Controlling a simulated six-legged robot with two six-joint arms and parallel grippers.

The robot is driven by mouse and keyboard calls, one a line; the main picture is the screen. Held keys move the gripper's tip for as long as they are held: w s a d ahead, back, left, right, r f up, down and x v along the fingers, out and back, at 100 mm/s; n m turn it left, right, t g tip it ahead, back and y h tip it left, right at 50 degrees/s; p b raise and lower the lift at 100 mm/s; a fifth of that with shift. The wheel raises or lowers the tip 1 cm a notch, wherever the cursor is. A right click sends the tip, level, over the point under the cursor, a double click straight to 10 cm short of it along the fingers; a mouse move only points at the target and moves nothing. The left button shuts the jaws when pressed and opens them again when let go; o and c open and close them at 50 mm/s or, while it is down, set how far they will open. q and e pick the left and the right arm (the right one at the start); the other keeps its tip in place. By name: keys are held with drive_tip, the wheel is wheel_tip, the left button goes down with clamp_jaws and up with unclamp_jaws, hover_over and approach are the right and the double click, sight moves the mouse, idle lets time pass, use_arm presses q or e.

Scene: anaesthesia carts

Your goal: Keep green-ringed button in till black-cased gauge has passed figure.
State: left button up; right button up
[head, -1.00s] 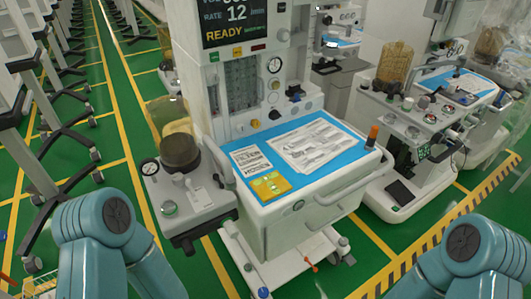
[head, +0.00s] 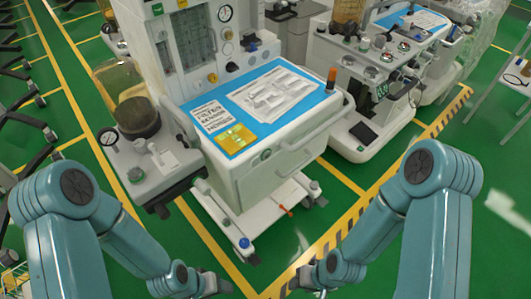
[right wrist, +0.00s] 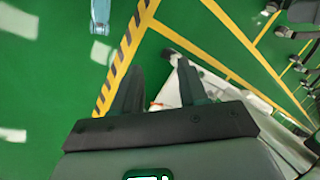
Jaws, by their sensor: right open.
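My right gripper (head: 305,280) is open and empty over the floor, also in the right wrist view (right wrist: 160,85).
The near cart has a blue worktop (head: 315,78) with printed sheets and a yellow label. A dark round canister (head: 138,118) stands close to the button. A second cart (head: 350,60) is behind right. Green floor with yellow lines is free in front.

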idle(0.3)
clamp_jaws()
idle(1.6)
